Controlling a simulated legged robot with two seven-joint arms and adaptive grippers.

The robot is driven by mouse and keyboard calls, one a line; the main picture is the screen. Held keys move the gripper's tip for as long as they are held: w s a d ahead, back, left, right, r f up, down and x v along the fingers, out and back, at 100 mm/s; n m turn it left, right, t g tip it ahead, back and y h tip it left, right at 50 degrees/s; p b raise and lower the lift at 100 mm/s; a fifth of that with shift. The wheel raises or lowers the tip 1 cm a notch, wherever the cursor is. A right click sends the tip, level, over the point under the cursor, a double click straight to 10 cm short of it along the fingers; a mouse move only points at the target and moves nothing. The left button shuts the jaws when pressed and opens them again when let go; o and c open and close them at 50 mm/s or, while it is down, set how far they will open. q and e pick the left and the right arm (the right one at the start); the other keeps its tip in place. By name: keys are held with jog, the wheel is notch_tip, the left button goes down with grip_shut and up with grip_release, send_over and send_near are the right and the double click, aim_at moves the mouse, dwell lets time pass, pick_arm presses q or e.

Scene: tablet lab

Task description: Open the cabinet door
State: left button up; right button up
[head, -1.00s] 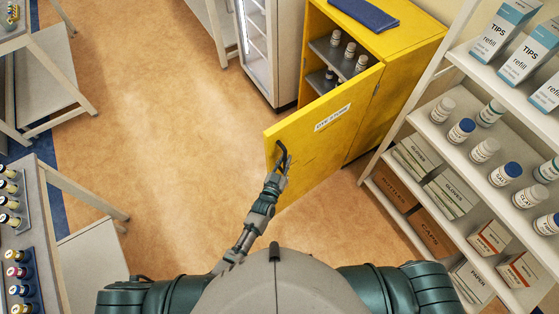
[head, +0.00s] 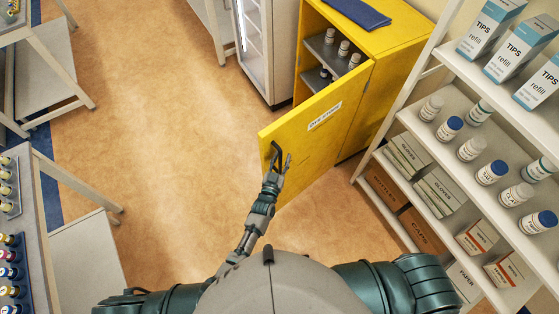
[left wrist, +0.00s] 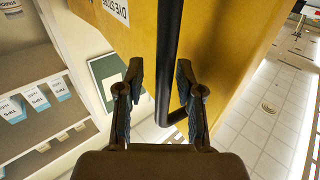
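The yellow cabinet (head: 385,100) stands at the upper middle of the head view. Its door (head: 312,140) stands wide open, with a white label and a dark handle (head: 274,152) near its free edge. In the left wrist view, the black bar handle (left wrist: 169,60) runs down the yellow door face (left wrist: 215,50) and bends right at its lower end. My left gripper (head: 280,164) is at the handle. Its fingers (left wrist: 160,85) are apart, with the bar between them, closer to the right finger. Contact cannot be told. My right gripper is out of view.
Small bottles (head: 343,48) stand on the cabinet's shelves, and a blue folder (head: 357,12) lies on top. A stocked white shelf (head: 405,118) stands close on the right. A glass-front unit (head: 270,50) stands left of the cabinet. Open floor (head: 170,130) lies left of the door.

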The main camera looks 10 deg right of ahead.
pick_arm(q)
jog(key=v, duration=1.1)
jog(key=shift+s+d+f, duration=0.15)
jog(key=shift+s+f, duration=0.1)
jog(key=shift+s, duration=0.25)
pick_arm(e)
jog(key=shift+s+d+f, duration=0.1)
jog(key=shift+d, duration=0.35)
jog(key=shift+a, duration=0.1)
